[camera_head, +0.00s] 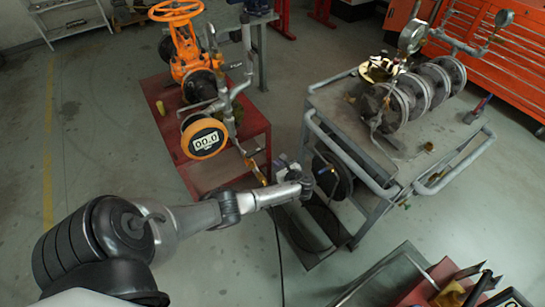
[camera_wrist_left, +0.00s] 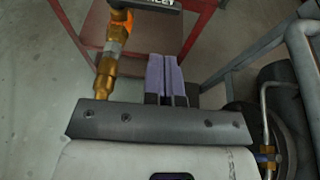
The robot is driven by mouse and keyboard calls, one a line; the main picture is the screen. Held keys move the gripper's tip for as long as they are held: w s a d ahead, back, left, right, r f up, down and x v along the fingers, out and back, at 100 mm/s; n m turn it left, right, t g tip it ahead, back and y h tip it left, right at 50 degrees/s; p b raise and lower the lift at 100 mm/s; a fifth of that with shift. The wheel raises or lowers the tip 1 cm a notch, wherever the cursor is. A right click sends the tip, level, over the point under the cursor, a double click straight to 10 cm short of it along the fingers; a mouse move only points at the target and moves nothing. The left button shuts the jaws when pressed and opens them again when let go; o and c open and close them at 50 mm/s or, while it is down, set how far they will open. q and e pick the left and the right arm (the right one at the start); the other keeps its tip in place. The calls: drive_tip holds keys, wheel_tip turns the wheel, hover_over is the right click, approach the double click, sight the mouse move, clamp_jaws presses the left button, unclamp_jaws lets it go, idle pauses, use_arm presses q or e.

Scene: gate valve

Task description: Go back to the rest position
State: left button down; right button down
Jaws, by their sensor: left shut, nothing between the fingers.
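My left arm reaches in from the lower left in the head view. Its gripper (camera_head: 283,163) is between the red stand and the grey cart, and its fingertips are small and hard to make out there. In the left wrist view the two purple finger pads (camera_wrist_left: 166,76) are together with nothing between them. The orange gate valve (camera_head: 183,45) with its handwheel stands on the red stand (camera_head: 228,172), beyond the gripper. A round gauge reading 00.0 (camera_head: 205,137) faces me at its front. My right gripper is not in view.
A grey cart (camera_head: 350,150) with flanged pipe parts (camera_head: 418,90) stands to the right. A brass fitting (camera_wrist_left: 112,60) is close by the left gripper in the wrist view. A red tool cabinet (camera_head: 490,60) is at the back right. The floor (camera_head: 100,130) at left is clear.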

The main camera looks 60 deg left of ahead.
use_arm(q)
drive_tip(key=shift+p+v, duration=0.45)
drive_tip(key=shift+v, duration=1.85)
